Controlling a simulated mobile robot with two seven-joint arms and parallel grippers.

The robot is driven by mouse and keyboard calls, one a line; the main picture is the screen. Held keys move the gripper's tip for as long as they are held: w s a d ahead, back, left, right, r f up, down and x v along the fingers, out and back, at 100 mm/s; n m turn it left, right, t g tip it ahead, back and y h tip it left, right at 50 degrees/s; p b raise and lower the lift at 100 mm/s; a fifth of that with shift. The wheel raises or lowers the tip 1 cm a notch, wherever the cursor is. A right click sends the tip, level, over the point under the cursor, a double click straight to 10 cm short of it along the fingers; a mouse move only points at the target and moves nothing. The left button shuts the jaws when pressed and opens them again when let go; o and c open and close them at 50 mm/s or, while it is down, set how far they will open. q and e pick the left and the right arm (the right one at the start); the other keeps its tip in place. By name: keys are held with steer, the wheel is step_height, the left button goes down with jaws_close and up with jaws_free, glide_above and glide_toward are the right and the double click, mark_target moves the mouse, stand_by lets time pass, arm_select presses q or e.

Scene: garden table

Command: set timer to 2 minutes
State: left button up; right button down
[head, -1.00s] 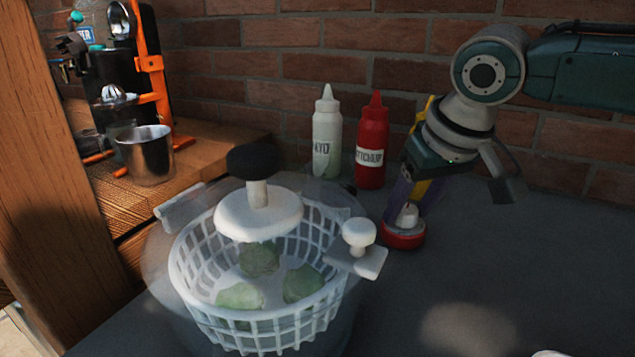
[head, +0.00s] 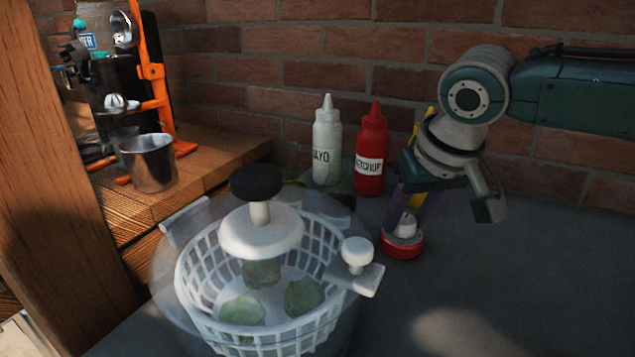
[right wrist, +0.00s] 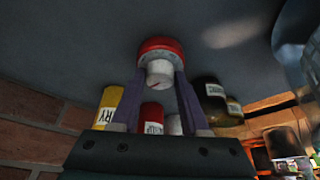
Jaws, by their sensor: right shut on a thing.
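The timer, a small round thing with a red base (head: 402,246) and a white knob on top, stands upright on the dark grey table, right of the salad spinner. My right gripper (head: 407,222) comes down on it from above, its purple fingers on either side of the white knob. In the right wrist view the fingers (right wrist: 162,82) are shut on the white part, with the red base (right wrist: 160,44) beyond. The timer's markings and setting cannot be read. My left gripper is not in view.
The salad spinner (head: 190,290) with green leaves stands left of the timer. A mayo bottle (head: 326,145) and a ketchup bottle (head: 371,155) stand behind, near the brick wall. A metal cup (head: 150,165) is on the wooden shelf. The table at right is mostly clear.

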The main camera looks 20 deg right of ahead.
steer(key=m+p, duration=0.1)
steer(key=m+h+p, duration=0.1)
steer(key=m+p, duration=0.1)
steer(key=shift+a+r+g, duration=0.15)
steer(key=shift+a+g, duration=0.05)
steer(key=shift+g, duration=0.1)
steer(key=shift+m+h+p, duration=0.3)
steer(key=shift+m+p, duration=0.15)
steer(key=shift+m, duration=0.25)
steer(key=shift+w+m+g+p, duration=0.1)
steer(key=shift+m+g+p, duration=0.2)
steer(key=shift+m, duration=0.4)
steer(key=shift+f+h, duration=0.2)
steer(key=shift+h, duration=0.1)
steer(key=shift+c, duration=2)
jaws_free()
steer(key=shift+r, duration=0.15)
